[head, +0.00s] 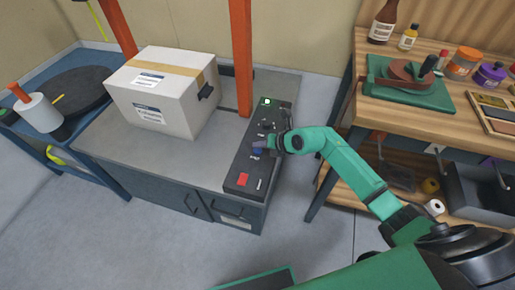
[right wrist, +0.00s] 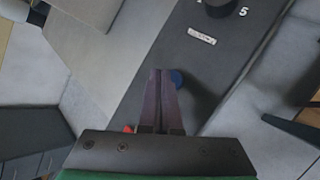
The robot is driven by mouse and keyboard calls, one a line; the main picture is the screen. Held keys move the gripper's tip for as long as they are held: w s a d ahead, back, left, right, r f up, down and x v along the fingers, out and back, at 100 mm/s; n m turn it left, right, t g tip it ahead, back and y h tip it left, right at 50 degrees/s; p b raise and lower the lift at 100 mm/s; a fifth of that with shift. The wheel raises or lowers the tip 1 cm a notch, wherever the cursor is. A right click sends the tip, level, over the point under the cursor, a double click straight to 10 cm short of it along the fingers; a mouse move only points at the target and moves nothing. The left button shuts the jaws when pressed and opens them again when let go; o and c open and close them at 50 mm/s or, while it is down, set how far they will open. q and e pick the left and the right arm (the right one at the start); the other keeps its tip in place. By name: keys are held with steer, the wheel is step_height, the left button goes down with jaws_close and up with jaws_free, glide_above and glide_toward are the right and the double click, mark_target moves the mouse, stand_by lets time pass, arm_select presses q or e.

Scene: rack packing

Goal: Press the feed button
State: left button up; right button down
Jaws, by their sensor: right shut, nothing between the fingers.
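A dark control panel (head: 233,186) runs along the right side of the grey bench. The labels are too small to read surely. My right gripper (head: 265,144) is shut and empty, low over the panel at the blue button. In the right wrist view its closed fingertips (right wrist: 162,71) overlap the left side of the blue button (right wrist: 177,78). I cannot tell whether they touch it. My left gripper is out of view.
A white carton (head: 163,95) sits on the bench (head: 115,149) left of the panel, near an orange post (head: 241,55). In the right wrist view a knob (right wrist: 220,7) stands beyond the fingers. A wooden workbench (head: 432,122) with bottles and tools stands at right.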

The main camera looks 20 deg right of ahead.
mark_target(260, 152)
step_height(260, 152, up, 5)
steer(key=p, duration=0.5)
steer(key=shift+r, duration=0.1)
stand_by(0.7)
